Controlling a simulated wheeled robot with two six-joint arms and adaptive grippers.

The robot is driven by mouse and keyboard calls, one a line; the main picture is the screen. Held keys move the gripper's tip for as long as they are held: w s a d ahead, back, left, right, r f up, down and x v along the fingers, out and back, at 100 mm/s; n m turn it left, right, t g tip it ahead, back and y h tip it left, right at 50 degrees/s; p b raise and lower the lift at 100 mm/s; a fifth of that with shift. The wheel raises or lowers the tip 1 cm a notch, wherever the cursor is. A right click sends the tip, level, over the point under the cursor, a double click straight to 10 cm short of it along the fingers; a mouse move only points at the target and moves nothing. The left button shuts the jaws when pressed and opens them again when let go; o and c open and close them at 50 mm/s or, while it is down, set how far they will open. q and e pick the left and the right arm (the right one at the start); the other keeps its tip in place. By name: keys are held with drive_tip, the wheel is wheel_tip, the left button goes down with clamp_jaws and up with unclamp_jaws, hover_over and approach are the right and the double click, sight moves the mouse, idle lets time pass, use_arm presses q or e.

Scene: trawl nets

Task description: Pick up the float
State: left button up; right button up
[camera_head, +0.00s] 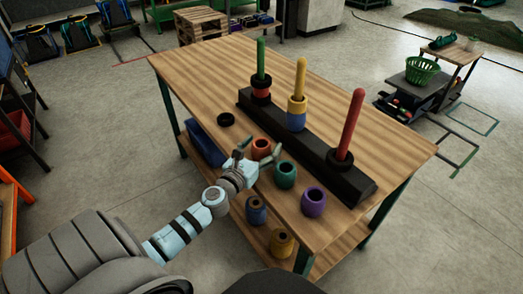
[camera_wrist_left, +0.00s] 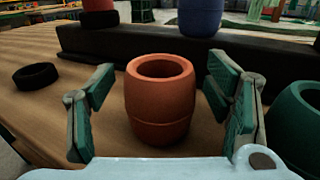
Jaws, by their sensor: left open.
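An orange-red barrel-shaped float (camera_head: 261,148) with an open top stands upright on the wooden table near its front left edge. In the left wrist view the same float (camera_wrist_left: 160,105) stands between the two green-padded fingers of my left gripper (camera_head: 255,158). That gripper is open, with a visible gap on each side of the float. A green float (camera_head: 285,174) and a purple float (camera_head: 313,201) stand nearby in a row. The green one also shows at the right edge of the wrist view (camera_wrist_left: 298,125). My right gripper is not in view.
A black base (camera_head: 315,150) with green, yellow and red upright pegs runs along the table (camera_head: 370,120) behind the floats. A black ring (camera_head: 226,119) lies to the left. Blue and yellow floats (camera_head: 282,243) stand lower down, on the shelf below.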

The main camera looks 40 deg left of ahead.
use_arm(q)
drive_tip(key=c, duration=1.2)
wheel_tip(320, 180, up, 20)
drive_tip(key=p, duration=1.7)
drive_tip(key=shift+c, duration=0.2)
